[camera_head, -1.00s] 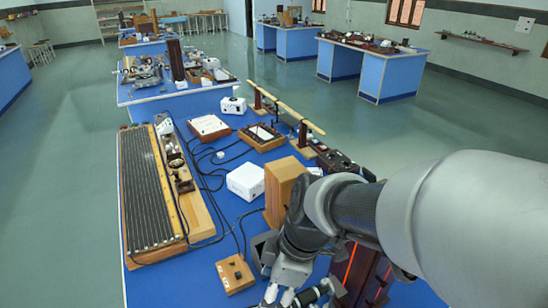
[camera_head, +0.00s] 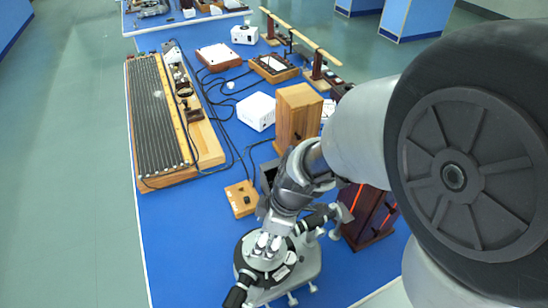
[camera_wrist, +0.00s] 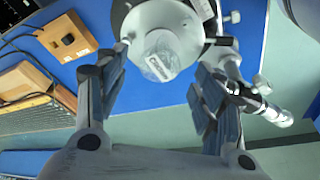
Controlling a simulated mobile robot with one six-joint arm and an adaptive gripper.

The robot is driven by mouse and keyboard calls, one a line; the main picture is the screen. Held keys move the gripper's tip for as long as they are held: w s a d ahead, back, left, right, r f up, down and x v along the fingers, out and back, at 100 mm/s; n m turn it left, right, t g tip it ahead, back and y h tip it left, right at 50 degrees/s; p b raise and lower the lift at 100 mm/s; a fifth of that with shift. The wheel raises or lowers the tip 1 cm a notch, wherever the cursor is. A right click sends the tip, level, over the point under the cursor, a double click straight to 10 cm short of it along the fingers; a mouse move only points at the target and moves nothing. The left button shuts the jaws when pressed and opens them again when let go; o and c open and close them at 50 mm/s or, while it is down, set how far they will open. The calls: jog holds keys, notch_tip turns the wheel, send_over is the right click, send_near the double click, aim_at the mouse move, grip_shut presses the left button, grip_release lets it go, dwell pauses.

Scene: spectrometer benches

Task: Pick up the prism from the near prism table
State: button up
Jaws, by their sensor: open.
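The near spectrometer (camera_head: 306,262) stands on the blue bench, with dark tubes pointing to the upper right and lower left. In the wrist view its pale round prism table (camera_wrist: 182,27) is at the top middle. A clear, glassy shape that looks like the prism (camera_wrist: 158,68) is on it, with a small pale patch beside it. My gripper (camera_wrist: 160,63) is open, one finger to each side of this shape, with gaps visible. In the head view my gripper (camera_head: 268,244) is over the spectrometer's middle and hides the prism there.
A wooden block with a switch (camera_head: 241,198) and a tall wooden box (camera_head: 297,115) stand behind the spectrometer. A dark red wooden stand (camera_head: 367,218) is close to its right. A long ridged board (camera_head: 155,115) lies at the left. Cables cross the bench; blue surface is bare at the front left.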

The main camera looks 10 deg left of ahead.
jog(key=b+x, duration=0.1)
jog(key=x, duration=0.2)
jog(key=shift+f, duration=0.4)
jog(key=shift+d+r, duration=0.1)
jog(key=shift+c, duration=0.3)
jog(key=c, duration=1.1)
jog(key=shift+c, duration=0.3)
